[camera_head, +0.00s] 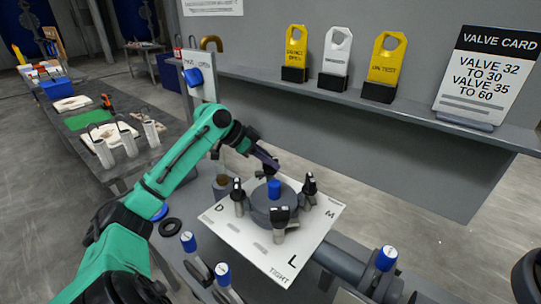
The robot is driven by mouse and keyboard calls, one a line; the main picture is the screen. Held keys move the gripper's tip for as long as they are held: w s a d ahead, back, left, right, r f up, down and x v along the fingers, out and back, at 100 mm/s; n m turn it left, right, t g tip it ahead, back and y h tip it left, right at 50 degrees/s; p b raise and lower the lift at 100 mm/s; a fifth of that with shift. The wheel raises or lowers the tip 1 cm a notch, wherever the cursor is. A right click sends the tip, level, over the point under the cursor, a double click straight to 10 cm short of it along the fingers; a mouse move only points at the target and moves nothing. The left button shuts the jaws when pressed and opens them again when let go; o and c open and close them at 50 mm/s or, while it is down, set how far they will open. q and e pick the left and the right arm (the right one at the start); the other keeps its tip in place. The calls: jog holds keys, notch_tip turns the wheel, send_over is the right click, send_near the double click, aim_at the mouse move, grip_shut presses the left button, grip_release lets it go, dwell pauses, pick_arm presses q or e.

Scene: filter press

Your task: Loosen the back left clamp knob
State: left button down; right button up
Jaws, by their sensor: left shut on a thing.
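The filter press is a round grey housing (264,207) with a blue cap (274,188) on top, standing on a white lettered plate (246,246). Black-topped clamps stand around it: one at its left (237,191), one at the front (280,214) and one at the right (310,184). My left gripper (270,164) reaches in from the left to the back of the housing. Its dark fingers are shut on the back left clamp knob, which they mostly hide.
Blue-handled valves (188,241) stand in front of the plate, with another at the right (386,258). Behind is a grey shelf (340,92) with yellow and white tags and a valve card (487,75). A side bench at left holds cylinders (128,141) and trays.

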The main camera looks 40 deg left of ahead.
dwell(0.3)
pick_arm(q)
jog(key=c, duration=0.8)
grip_release()
jog(key=shift+o, duration=0.2)
jog(key=shift+s+a+r+b, duration=0.3)
jog(key=shift+r+b, duration=0.05)
jog(key=shift+b, duration=0.05)
jog(key=v, duration=0.1)
jog(key=b+v, duration=0.2)
jog(key=v, duration=0.1)
jog(key=shift+s+a+f, duration=0.2)
jog(key=shift+s+f, duration=0.05)
jog(key=shift+s, duration=0.05)
jog(key=s+a+b, duration=0.4)
jog(key=s+a, duration=0.2)
jog(key=s, duration=0.3)
jog(key=shift+a+r+b, duration=0.3)
jog(key=shift+b, duration=0.1)
